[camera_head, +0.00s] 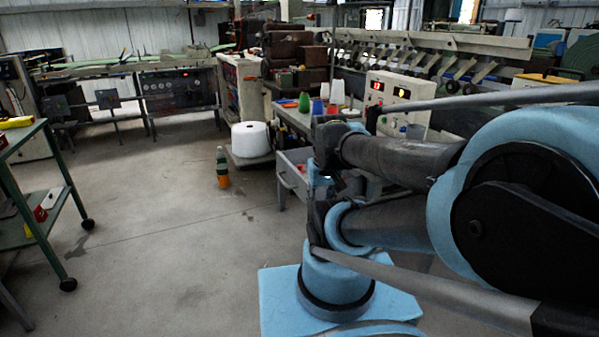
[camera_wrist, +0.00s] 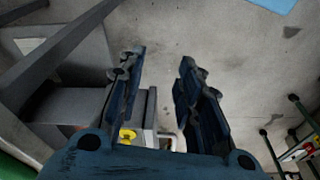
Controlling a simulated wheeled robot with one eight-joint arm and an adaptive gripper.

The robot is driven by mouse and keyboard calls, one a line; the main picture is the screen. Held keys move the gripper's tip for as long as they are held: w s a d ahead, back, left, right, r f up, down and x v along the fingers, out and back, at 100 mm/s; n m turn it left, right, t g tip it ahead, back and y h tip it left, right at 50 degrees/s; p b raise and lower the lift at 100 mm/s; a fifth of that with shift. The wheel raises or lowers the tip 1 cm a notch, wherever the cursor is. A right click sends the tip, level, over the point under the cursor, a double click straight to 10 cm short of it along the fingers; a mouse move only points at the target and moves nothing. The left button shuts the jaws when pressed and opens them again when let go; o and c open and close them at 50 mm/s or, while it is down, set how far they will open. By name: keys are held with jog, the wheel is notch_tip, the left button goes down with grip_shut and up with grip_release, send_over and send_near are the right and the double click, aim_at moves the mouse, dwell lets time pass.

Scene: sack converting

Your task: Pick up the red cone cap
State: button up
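A small red piece (camera_head: 332,109), possibly the red cone cap, stands on the work table beside a blue cone (camera_head: 317,107) and a green cone (camera_head: 304,102) in the head view. No cap is clearly seen in the wrist view. In the head view my gripper is hard to make out among the arm links.
A white cone (camera_head: 337,92) stands behind the coloured ones. A green wheeled rack (camera_head: 50,188) is at the left. The floor between is clear.

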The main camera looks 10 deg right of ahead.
jog(key=w+r+m+g, duration=0.1)
jog(key=w+r+m, duration=0.9)
jog(key=w, duration=0.4)
jog(key=m+g+y, duration=0.1)
jog(key=m, duration=0.9)
send_over(300, 165)
jog(key=d, duration=0.1)
jog(key=f, duration=1)
jog(key=shift+d, duration=0.2)
jog(key=shift+a+f, duration=0.2)
jog(key=shift+f, duration=0.65)
jog(key=shift+a+f, duration=0.2)
jog(key=shift+f, duration=0.65)
jog(key=shift+a+f, duration=0.2)
jog(key=shift+f, duration=0.65)
jog(key=c, duration=0.9)
